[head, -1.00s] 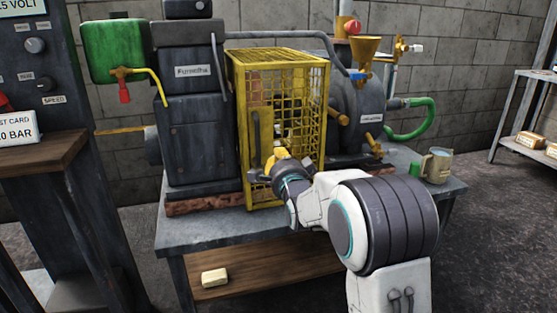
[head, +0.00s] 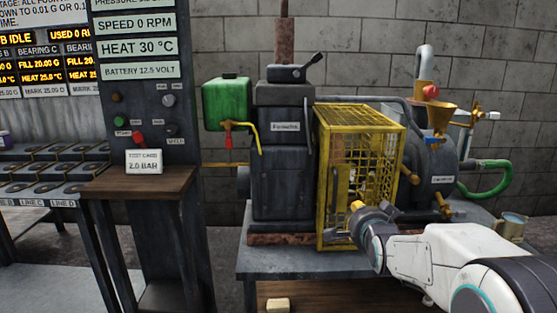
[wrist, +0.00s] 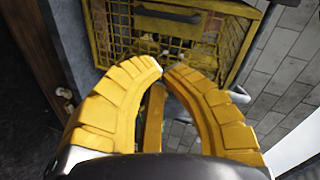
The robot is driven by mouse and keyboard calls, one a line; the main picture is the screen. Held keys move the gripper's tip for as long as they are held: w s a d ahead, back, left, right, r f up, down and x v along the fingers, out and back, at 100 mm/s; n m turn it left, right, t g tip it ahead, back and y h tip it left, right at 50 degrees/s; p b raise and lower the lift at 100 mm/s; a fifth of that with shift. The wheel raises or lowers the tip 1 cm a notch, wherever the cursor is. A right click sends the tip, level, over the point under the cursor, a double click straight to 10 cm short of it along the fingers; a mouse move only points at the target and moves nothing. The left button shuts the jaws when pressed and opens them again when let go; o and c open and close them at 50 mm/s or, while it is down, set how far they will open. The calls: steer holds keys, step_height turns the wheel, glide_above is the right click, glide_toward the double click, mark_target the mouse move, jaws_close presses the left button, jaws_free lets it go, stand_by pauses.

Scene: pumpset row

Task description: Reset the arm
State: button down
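My gripper (head: 358,207) is in front of the lower part of the yellow mesh cage (head: 320,190) on the pump bench. In the wrist view, its two yellow curved fingers (wrist: 163,67) come together at the tips, with only a narrow gap. A yellow-brown bar shows between the fingers, and I cannot tell what it belongs to. Nothing is clearly held. The cage also shows in the wrist view (wrist: 215,45), beyond the fingertips, with a dark handle (wrist: 168,13) on it. My white arm reaches in from the lower right in the head view.
The bench (head: 262,262) carries a dark engine (head: 283,165), the cage, a pump (head: 432,170) and a mug (head: 512,228). A pale block (head: 278,304) lies below. A control panel (head: 150,60) and wooden stand (head: 140,183) with a test card (head: 144,161) are on the left.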

steer(key=s+r+n+g+p, duration=0.3)
steer(key=s+r+p, duration=0.4)
steer(key=s+p, duration=0.3)
steer(key=s+a+r+n+g+p, duration=0.1)
steer(key=s+r+n+g+p, duration=0.3)
steer(key=s+p, duration=0.6)
steer(key=s+a+r+n+g+p, duration=0.1)
steer(key=s+r+n+g+p, duration=0.3)
steer(key=s, duration=1.3)
step_height(320, 180, up, 6)
steer(key=n+p, duration=0.3)
steer(key=p, duration=0.3)
steer(key=shift+a+y, duration=0.15)
steer(key=shift+y, duration=0.15)
